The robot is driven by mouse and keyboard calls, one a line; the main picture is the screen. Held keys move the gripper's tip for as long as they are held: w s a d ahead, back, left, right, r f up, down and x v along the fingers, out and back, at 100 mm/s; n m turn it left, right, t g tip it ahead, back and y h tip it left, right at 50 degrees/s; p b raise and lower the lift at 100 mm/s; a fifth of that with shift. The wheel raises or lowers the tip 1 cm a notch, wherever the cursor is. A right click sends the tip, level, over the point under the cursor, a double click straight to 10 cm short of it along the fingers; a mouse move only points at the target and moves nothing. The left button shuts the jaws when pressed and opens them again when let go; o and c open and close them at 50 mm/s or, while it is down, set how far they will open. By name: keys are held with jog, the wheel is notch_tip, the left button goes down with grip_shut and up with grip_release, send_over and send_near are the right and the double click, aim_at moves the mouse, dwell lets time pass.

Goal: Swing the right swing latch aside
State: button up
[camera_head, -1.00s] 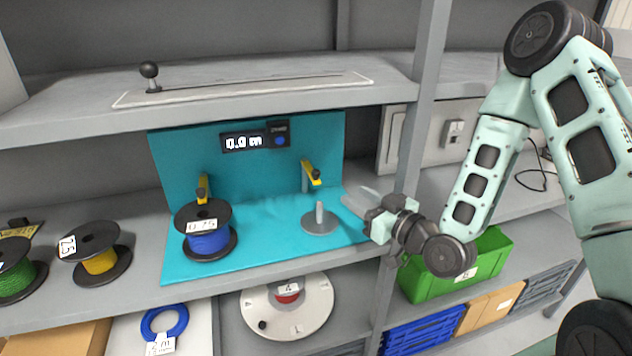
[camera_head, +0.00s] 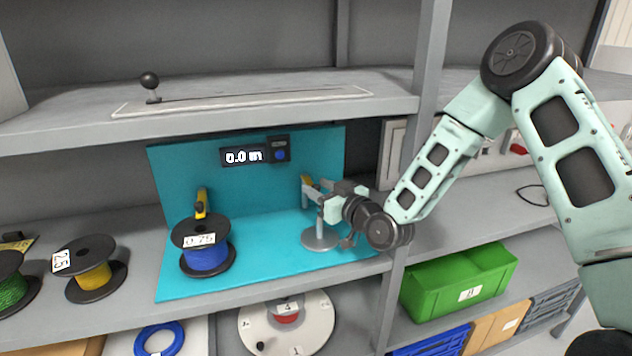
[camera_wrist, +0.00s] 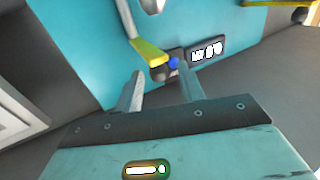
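The right swing latch (camera_head: 307,181) is a yellow arm on a grey post at the back right of the turquoise station. My gripper (camera_head: 318,191) is at this latch, reaching in from the right and partly hiding it. In the wrist view the yellow latch arm (camera_wrist: 149,51) ends in a dark knob (camera_wrist: 158,74) that shows between the fingertips. My gripper (camera_wrist: 162,75) is open there, one finger on each side of the knob. Whether a finger touches the knob cannot be told.
A bare spindle on a grey disc (camera_head: 319,239) stands just below my gripper. A blue cable reel (camera_head: 205,258) sits left, by the left latch (camera_head: 201,202). A display (camera_head: 242,156) is on the back panel. A shelf upright (camera_head: 424,100) stands close right of the station.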

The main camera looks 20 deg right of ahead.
jog(key=shift+x, duration=0.8)
grip_shut()
